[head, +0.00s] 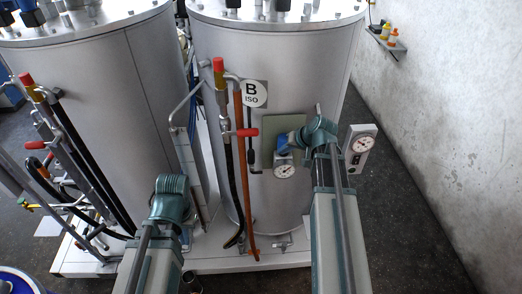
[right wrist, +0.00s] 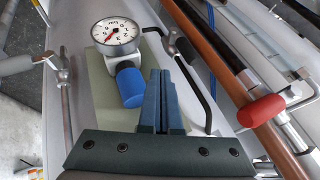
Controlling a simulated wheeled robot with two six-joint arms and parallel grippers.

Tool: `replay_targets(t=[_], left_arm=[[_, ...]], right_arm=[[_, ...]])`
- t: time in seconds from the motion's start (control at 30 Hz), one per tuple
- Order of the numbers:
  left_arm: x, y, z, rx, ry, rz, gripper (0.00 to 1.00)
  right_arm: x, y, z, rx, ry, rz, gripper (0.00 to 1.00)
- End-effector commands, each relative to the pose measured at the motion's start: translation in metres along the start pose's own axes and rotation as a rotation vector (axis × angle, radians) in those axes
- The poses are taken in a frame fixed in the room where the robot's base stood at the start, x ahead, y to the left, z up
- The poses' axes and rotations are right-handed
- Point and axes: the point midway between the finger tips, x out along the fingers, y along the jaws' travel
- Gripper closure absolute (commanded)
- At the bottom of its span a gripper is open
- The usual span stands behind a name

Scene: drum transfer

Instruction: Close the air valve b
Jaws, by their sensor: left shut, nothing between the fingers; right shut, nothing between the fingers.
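The blue knob (head: 283,143) sits by a round white gauge (head: 285,170) on the front of the drum marked B. In the right wrist view the blue knob (right wrist: 131,86) joins the white fitting under the gauge (right wrist: 116,36). My right gripper (right wrist: 161,92) is shut and empty, its fingertips just beside the knob; I cannot tell whether they touch it. In the head view my right gripper (head: 304,137) is close to the knob and partly hidden by its own wrist. My left gripper (head: 171,184) is low before the gap between the drums, empty, its fingertips hard to see.
A red-handled valve (head: 240,132) and an orange-brown pipe (head: 245,190) are left of the gauge. A black bent lever (right wrist: 203,98) is near my right fingers. A second gauge box (head: 358,148) stands at the right. The other drum (head: 100,110) has red-handled pipes.

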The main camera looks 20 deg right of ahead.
Motion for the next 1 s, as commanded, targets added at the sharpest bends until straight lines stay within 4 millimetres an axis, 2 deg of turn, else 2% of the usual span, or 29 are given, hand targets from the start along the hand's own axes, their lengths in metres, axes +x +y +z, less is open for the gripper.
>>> replay_targets(t=[0.13, 0.27, 0.83, 1.0], left_arm=[[0.002, 0.000, 0.000, 0.000, 0.000, 0.000, 1.00], [0.011, 0.001, -0.001, 0.000, 0.000, 0.000, 1.00], [0.086, 0.008, -0.006, -0.003, 0.004, -0.001, 1.00], [0.080, 0.007, -0.006, -0.003, 0.004, -0.001, 1.00]], right_arm=[[0.002, 0.001, 0.000, 0.002, 0.003, -0.001, 1.00], [0.013, 0.002, 0.001, 0.001, 0.001, -0.001, 1.00], [0.106, 0.003, 0.001, 0.000, 0.000, -0.001, 1.00], [0.112, -0.021, 0.000, -0.002, 0.000, 0.000, 1.00]])
